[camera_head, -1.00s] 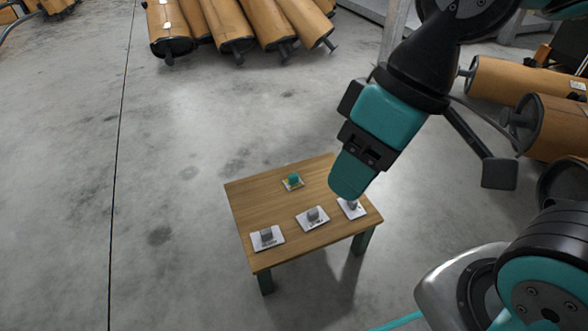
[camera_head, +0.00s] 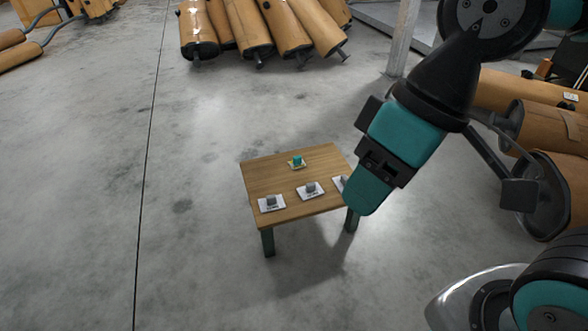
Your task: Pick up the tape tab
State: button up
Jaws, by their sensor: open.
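The small wooden table (camera_head: 290,178) has a small teal block (camera_head: 297,160) on a pale card near its back edge. Three white cards with small grey pieces lie along its front: a left card (camera_head: 265,207), a middle card (camera_head: 318,195) and a right card (camera_head: 336,181), partly hidden by my gripper. Which of these is the tape tab I cannot tell; the labels are too small to read. My gripper (camera_head: 364,203) hangs at the table's right front corner in the picture, apart from the teal block. It is open, and I see nothing held.
Brown mufflers (camera_head: 250,30) lie in a row at the back. More brown mufflers (camera_head: 545,125) are stacked at the right, behind my arm. A grey post (camera_head: 403,40) stands at the back. The concrete floor (camera_head: 200,250) left and in front of the table is clear.

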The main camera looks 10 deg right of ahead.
aim_at(296, 163)
jog(key=u, duration=0.25)
jog(key=i, duration=1.25)
jog(key=z, duration=0.45)
